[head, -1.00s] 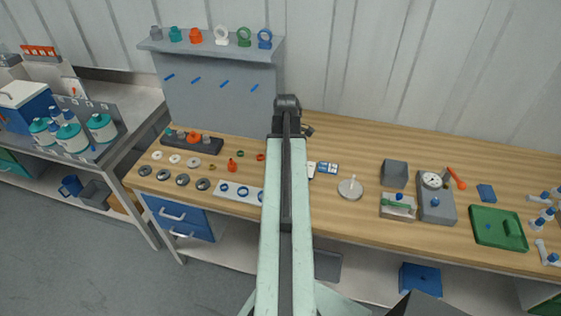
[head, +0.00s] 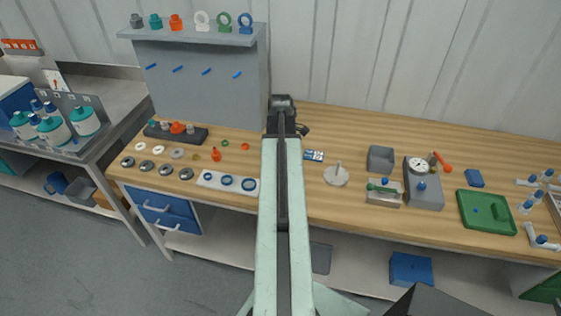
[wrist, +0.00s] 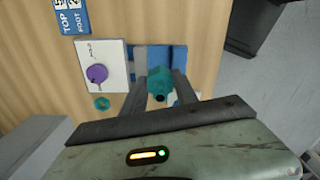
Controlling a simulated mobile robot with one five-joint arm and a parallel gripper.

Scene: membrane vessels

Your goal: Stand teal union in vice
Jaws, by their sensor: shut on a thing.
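My gripper (wrist: 160,88) is shut on the teal union (wrist: 158,83) in the wrist view. The union sits between the two dark fingers, its open round end toward the camera. Behind it lies a blue and grey block (wrist: 172,56), which looks like the vice; the union and fingers hide part of it. I cannot tell whether the union touches it. In the head view my arm covers the middle of the bench, and the gripper, the held union and the vice cannot be made out there.
A white plate with a purple knob (wrist: 97,74) and a teal ring (wrist: 102,103) lie left of the fingers. A dark bin (wrist: 250,27) is at upper right. In the head view, a grey shelf (head: 205,80) stands left, a green tray (head: 470,224) right.

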